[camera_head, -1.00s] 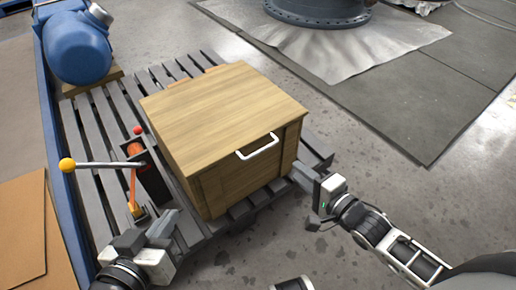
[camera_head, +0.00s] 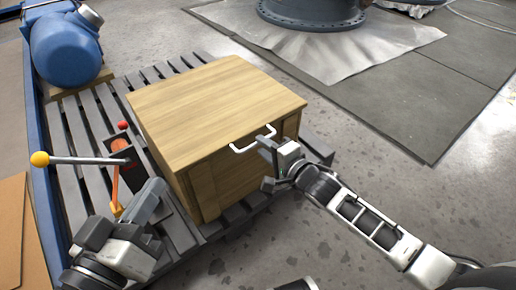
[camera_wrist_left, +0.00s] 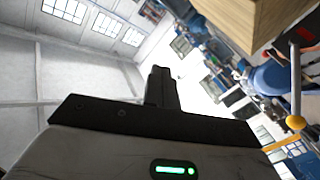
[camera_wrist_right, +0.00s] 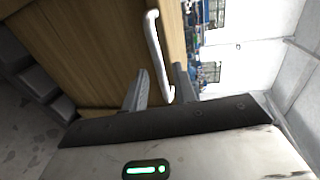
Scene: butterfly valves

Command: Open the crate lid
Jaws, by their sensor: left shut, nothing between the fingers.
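The wooden crate (camera_head: 215,172) stands on a grey slatted pallet, with its lid (camera_head: 215,105) lying flat and closed on top. A white handle (camera_head: 254,141) sticks out from the lid's front edge; it also shows in the right wrist view (camera_wrist_right: 155,50). My right gripper (camera_head: 266,163) is open at the crate's front, just below the handle. In the right wrist view its fingers (camera_wrist_right: 158,88) stand apart, with the handle's end near the gap between them. Contact cannot be told. My left gripper (camera_head: 150,200) is shut and empty, left of the crate's front corner; its fingers show together in the left wrist view (camera_wrist_left: 161,85).
A lever with a yellow knob (camera_head: 40,159) and a red-knobbed box (camera_head: 123,126) stand left of the crate, close to my left gripper. A blue motor (camera_head: 66,48) sits at the back left. The floor (camera_head: 400,200) right of the crate is clear.

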